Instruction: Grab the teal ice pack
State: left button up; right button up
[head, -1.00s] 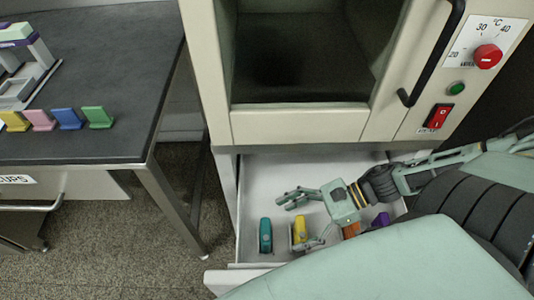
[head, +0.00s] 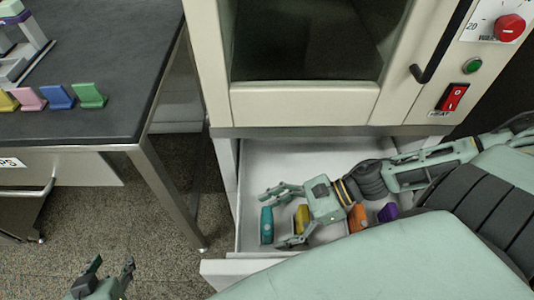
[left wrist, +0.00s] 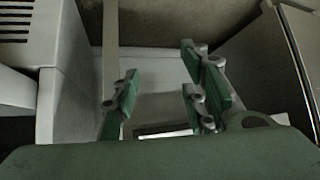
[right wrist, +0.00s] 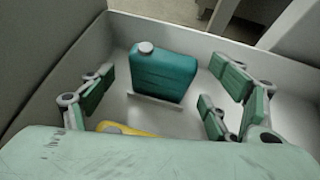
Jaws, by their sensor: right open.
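The teal ice pack (head: 266,225) stands upright at the left end of the open drawer. It also shows in the right wrist view (right wrist: 164,73), ahead of and between the fingers. My right gripper (head: 279,216) is open and inside the drawer, with its fingers pointing left toward the teal pack. No finger clearly touches the pack. My left gripper (head: 108,272) is low at the bottom left, outside the drawer over the floor. Its fingers are apart and empty in the left wrist view (left wrist: 160,95).
In the drawer (head: 290,160), a yellow pack (head: 302,218) stands partly under my right gripper. Orange (head: 357,218) and purple (head: 388,212) packs stand further right. The cabinet (head: 300,105) rises above the drawer. A dark table (head: 110,125) holds several coloured pieces at left.

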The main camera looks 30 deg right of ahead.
jog(key=shift+w+a+f, duration=0.15)
jog(key=shift+a+f, duration=0.1)
jog(key=shift+a, duration=0.15)
pick_arm(q)
jog(key=w+r+t, duration=0.1)
jog(key=w+d+r+t, duration=0.1)
jog(key=shift+w+d+r+h, duration=0.1)
jog(key=shift+w+r+h, duration=0.2)
jog(key=shift+w+r, duration=0.1)
pick_arm(e)
jog(key=shift+c, duration=0.4)
pick_arm(q)
jog(key=shift+f, duration=0.1)
pick_arm(e)
jog(key=shift+f, duration=0.1)
jog(key=c, duration=1.2)
